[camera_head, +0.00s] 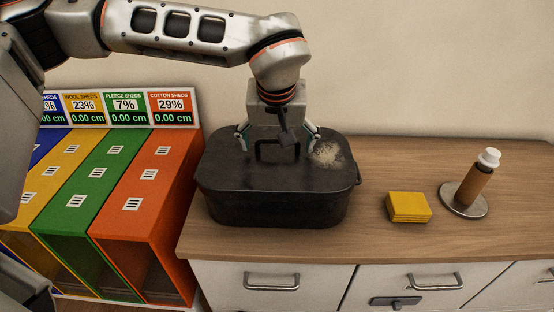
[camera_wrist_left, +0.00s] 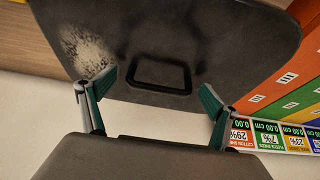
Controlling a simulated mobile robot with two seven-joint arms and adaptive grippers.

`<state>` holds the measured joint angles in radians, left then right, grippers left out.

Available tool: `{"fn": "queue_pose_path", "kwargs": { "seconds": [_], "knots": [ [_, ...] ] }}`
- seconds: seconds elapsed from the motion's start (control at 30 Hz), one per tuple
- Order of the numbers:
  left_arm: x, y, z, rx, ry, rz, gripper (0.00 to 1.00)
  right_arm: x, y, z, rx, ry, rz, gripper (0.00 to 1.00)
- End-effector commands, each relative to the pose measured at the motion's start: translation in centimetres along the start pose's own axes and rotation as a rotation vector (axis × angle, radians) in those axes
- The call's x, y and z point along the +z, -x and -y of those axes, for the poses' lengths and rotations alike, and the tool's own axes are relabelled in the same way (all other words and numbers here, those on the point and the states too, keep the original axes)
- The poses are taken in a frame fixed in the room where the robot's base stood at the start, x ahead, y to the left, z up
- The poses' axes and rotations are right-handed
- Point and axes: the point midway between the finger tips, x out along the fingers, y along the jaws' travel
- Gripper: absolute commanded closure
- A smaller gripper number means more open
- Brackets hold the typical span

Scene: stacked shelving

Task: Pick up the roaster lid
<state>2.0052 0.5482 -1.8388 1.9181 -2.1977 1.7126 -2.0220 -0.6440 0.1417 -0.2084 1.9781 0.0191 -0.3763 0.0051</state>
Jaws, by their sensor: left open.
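The dark grey roaster (camera_head: 280,207) stands on the left end of the wooden counter, with its lid (camera_head: 225,171) on top. The lid has a black loop handle (camera_head: 265,150) in its middle and a pale, dusty patch (camera_head: 327,154) to the right. My left gripper (camera_head: 278,143) points down over the lid, its fingers spread wide on both sides of the handle. In the left wrist view, the gripper (camera_wrist_left: 155,90) is open with nothing between its fingers, and the handle (camera_wrist_left: 160,78) shows beyond the fingertips. Whether the fingertips touch the lid I cannot tell. My right gripper is not in view.
A yellow block or sponge stack (camera_head: 408,207) and a brown bottle with a white cap (camera_head: 473,185) on a round metal base stand to the right. Coloured bins (camera_head: 150,180) with a display board stand left of the counter. Drawers with handles (camera_head: 272,281) are below.

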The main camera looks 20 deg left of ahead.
Motion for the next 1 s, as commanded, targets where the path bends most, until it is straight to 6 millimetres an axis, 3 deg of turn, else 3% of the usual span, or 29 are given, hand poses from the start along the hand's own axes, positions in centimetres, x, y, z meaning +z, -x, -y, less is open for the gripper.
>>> {"fn": "queue_pose_path", "kwargs": {
  "seconds": [0.17,0.4,0.47,0.77,1.0],
  "knots": [
    [-0.1,0.1,0.0,0.001,0.001,-0.001,0.11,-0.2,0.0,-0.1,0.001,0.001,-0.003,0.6],
    [-0.1,0.1,0.0,0.001,0.001,-0.001,0.73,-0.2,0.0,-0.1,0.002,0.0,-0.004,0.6],
    [-0.1,0.2,-0.1,0.003,0.001,-0.003,0.85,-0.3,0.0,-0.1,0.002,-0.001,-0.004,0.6],
    [-0.2,0.4,-0.1,0.003,0.001,-0.004,0.85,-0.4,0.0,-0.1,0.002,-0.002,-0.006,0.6],
    [-1.2,2.5,-0.1,0.005,0.001,-0.008,0.85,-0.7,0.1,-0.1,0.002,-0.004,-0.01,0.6]
  ]
}}
